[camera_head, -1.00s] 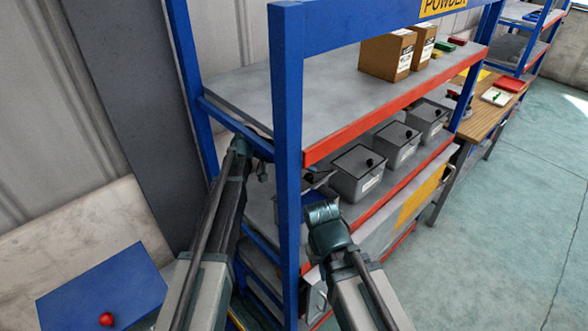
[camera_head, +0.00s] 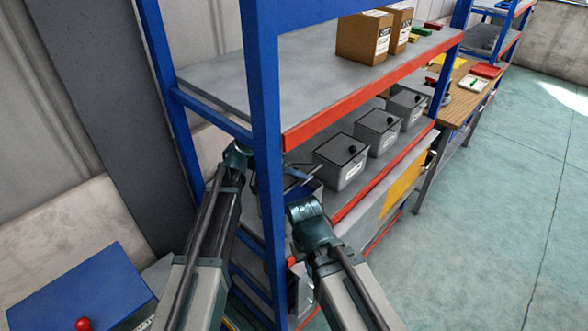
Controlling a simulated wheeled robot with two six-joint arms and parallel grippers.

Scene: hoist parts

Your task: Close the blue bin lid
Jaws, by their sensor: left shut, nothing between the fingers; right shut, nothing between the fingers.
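On the lower shelf, a bin with a blue part (camera_head: 314,194) is mostly hidden behind my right gripper and the blue rack post. A thin dark piece above it may be its lid, but its angle is unclear. My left gripper (camera_head: 242,160) is at the left side of the rack, partly behind the front post; its fingertips are hard to make out. My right gripper (camera_head: 308,222) is in front of the shelf, overlapping the bin in view; I cannot tell whether it touches. A separate box with a flat blue lid (camera_head: 75,290) and red knob is at the lower left.
The blue front post (camera_head: 260,120) stands between my two arms. Grey lidded bins (camera_head: 341,160) sit in a row to the right on the shelf. Cardboard boxes (camera_head: 362,38) stand on the shelf above, which has a red edge. The floor at right is clear.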

